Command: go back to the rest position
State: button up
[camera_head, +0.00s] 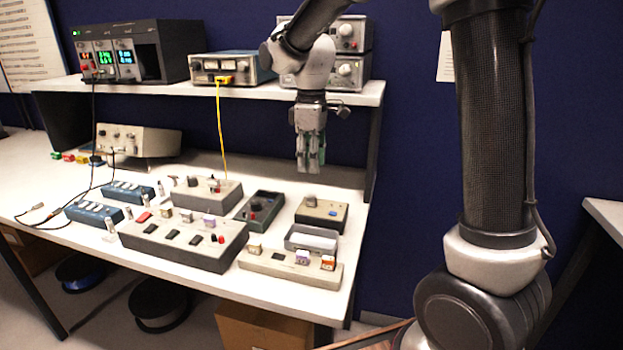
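My gripper (311,163) hangs pointing down from my arm, above the back right part of the workbench (337,186). It is in front of the shelf edge and apart from the bench top as far as I can tell. Its fingers look close together, with greenish pads, and I cannot tell whether a gap is left between them. I see nothing clearly held in it. My arm reaches in from the right and crosses in front of the instruments on the shelf.
The shelf (160,89) holds a power supply (137,52), a meter box (233,68) with a yellow cable (222,125), and stacked instruments (352,72). Below stand a long grey control box (182,243), a dark box (260,210), a small box (321,213) and a beige strip (291,267) with small blocks.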

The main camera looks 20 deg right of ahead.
jog(key=shift+r, duration=0.8)
jog(key=s+d+r+m+t, duration=0.2)
jog(key=s+d+m, duration=0.3)
jog(key=s, duration=0.7)
jog(key=s+d+r+m+t, duration=0.2)
jog(key=s+d+m, duration=0.4)
jog(key=s+d, duration=0.4)
jog(key=s, duration=0.3)
jog(key=shift+r, duration=0.2)
